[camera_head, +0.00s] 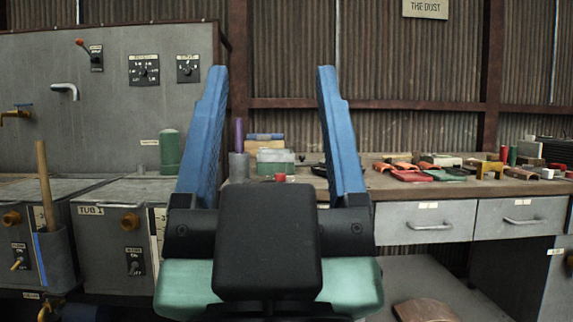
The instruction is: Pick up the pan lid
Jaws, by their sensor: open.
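My gripper (272,72) stands large in the middle of the view, with its two blue fingers pointing up and wide apart. It is open, and nothing is held between the fingers. I cannot make out the pan lid for certain. Through the gap I see a small red piece (280,177) just above my gripper's black body, which hides what lies below it. A dark item (318,169) shows partly behind the right finger; I cannot tell what it is.
A workbench (385,188) with drawers runs along the corrugated wall. Several red, green and tan pieces (411,175) lie on its right part. Stacked boxes (275,162) and a purple cylinder (239,135) stand behind the gap. Grey tubs (110,225) with switches stand at left.

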